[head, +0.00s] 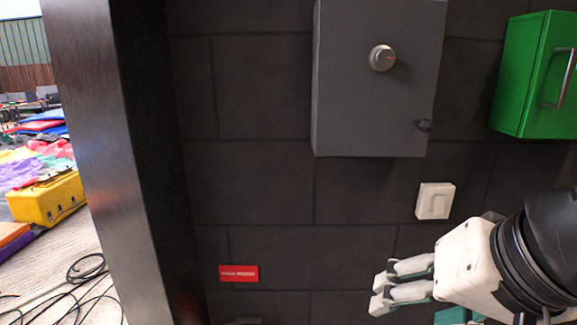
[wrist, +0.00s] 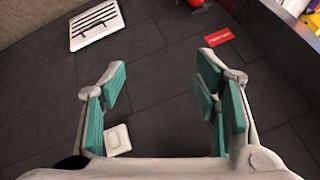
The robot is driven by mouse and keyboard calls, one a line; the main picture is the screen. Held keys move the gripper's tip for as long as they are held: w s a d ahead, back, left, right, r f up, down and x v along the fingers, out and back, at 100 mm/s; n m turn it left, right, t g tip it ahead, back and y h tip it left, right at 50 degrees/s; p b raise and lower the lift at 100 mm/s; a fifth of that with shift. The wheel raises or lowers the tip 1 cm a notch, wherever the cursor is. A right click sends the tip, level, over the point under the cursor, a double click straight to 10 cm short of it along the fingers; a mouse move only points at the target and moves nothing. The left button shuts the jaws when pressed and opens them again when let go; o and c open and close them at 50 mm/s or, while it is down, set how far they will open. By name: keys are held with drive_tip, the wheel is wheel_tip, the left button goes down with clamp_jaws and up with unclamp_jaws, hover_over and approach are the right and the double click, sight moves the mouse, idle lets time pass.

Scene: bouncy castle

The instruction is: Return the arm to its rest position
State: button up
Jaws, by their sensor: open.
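My gripper (head: 383,288) is at the lower right of the head view, in front of a dark block wall (head: 265,180). It points to the left, below a white wall switch (head: 435,201). In the wrist view my gripper (wrist: 163,85) is open, with its two teal-padded fingers wide apart and nothing between them. The white switch also shows in the wrist view (wrist: 118,139), beside and partly behind the left finger. Part of my arm runs off the right edge of the head view.
A grey box (head: 370,110) with a round knob (head: 382,58) and a green cabinet (head: 535,85) hang on the wall. A red sign (head: 239,273) is lower left. A dark post (head: 105,150) stands left; beyond it are cables (head: 85,270) and a yellow block (head: 48,200).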

drive_tip(key=s+d+f+n+g+h, duration=0.2)
drive_tip(key=s+d+f+n+g, duration=0.3)
drive_tip(key=s, duration=0.5)
wheel_tip(320, 180, up, 16)
drive_tip(key=m+t+p, duration=0.1)
drive_tip(key=t+p, duration=0.2)
drive_tip(key=p, duration=1.2)
drive_tip(key=shift+f, duration=0.2)
drive_tip(key=shift+w, duration=0.1)
drive_tip(key=shift+c, duration=0.5)
